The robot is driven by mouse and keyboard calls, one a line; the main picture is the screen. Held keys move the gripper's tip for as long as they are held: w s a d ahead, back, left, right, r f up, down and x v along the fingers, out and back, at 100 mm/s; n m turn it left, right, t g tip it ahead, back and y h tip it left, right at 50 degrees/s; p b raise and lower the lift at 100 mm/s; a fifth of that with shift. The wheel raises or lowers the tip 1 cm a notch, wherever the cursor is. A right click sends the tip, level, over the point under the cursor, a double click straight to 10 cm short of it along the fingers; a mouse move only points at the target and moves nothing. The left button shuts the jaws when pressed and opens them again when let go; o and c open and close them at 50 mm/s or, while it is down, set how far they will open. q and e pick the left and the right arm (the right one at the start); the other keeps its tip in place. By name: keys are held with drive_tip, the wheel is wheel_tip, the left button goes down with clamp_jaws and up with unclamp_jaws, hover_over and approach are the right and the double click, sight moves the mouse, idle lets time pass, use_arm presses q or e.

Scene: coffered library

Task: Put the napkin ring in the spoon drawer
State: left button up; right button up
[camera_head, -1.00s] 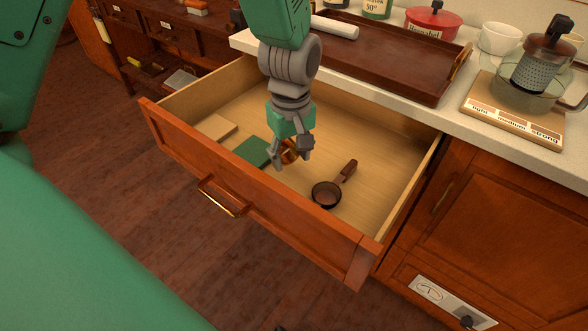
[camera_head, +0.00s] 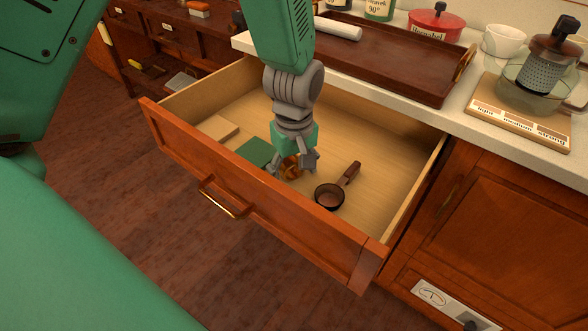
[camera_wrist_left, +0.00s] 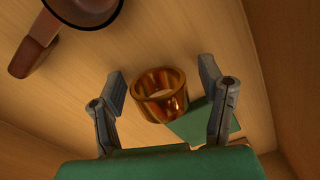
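The napkin ring (camera_head: 291,168) is a shiny copper-gold band inside the open spoon drawer (camera_head: 375,143). It appears to rest on the drawer floor, close to a green flat block. My left gripper (camera_head: 292,169) points down into the drawer with its fingers spread on either side of the ring. In the left wrist view the ring (camera_wrist_left: 160,95) sits between the fingertips (camera_wrist_left: 163,95), with a visible gap on each side. A dark scoop-like spoon (camera_head: 330,196) with a brown handle lies to the right in the drawer. My right gripper is not in view.
The green block (camera_head: 254,151) and a tan block (camera_head: 217,128) lie left of the ring in the drawer. The drawer's front panel (camera_head: 255,200) stands near. A brown tray (camera_head: 400,70) and a labelled wooden board (camera_head: 520,118) are on the counter.

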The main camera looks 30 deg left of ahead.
use_arm(q)
drive_tip(key=shift+d+r, duration=0.1)
drive_tip(key=shift+d, duration=0.1)
wheel_tip(320, 180, up, 12)
drive_tip(key=p, duration=0.4)
drive_tip(key=shift+d, duration=0.25)
drive_tip(key=shift+r, duration=0.1)
drive_tip(key=shift+a, duration=0.1)
